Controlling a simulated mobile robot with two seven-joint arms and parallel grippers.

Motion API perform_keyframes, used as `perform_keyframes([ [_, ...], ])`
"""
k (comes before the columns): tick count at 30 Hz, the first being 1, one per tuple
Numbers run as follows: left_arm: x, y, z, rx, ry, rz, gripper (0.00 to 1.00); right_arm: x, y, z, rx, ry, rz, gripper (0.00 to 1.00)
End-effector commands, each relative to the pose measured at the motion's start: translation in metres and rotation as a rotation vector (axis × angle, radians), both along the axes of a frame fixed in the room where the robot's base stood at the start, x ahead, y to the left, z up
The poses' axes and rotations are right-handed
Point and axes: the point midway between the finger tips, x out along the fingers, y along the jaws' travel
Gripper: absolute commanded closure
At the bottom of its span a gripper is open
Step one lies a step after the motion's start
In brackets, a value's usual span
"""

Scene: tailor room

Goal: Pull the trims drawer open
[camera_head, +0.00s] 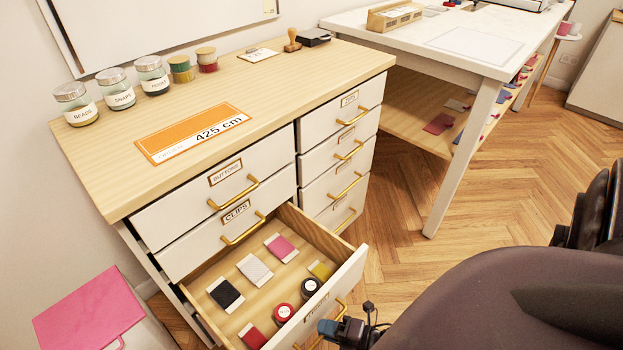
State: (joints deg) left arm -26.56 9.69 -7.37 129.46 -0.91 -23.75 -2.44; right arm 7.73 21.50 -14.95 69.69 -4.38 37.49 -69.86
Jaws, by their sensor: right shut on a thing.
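An open drawer (349,262) stands pulled well out below the drawer labelled CLIPS (236,212), in the left column of the wooden cabinet. The label on its white front is too oblique to read surely. Inside lie several wound cards, among them a pink card (282,247) and a black card (225,293), and two round spools, one red-topped (283,313) and one dark (310,286). My right gripper (335,327) is at the drawer's front, shut on its gold handle (341,308); the fingertips are partly hidden. My left gripper is out of view.
The BUTTONS drawer (224,173) and the right-hand drawers (349,102) are shut. A pink folder (88,310) is at left. A white table (470,45) stands behind; the floor between is clear.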

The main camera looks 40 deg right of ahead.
Motion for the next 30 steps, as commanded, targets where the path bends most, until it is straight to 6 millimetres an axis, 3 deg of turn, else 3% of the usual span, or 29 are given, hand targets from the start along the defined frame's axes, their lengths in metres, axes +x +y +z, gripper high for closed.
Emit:
perform_keyframes([
  [6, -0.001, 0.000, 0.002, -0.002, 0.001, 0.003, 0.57, -0.018, -0.001, 0.001, 0.000, -0.002, 0.000, 1.00],
  [20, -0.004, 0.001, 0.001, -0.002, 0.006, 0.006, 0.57, -0.023, -0.002, 0.000, -0.001, 0.000, -0.001, 1.00],
  [21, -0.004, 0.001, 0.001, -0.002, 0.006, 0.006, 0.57, -0.023, -0.002, 0.000, -0.001, 0.000, -0.001, 0.84],
  [22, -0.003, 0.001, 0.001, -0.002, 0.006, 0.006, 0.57, -0.023, -0.002, 0.000, -0.001, 0.000, -0.001, 0.79],
  [30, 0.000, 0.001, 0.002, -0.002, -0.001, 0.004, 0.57, -0.023, -0.002, 0.000, -0.001, 0.000, 0.000, 0.79],
])
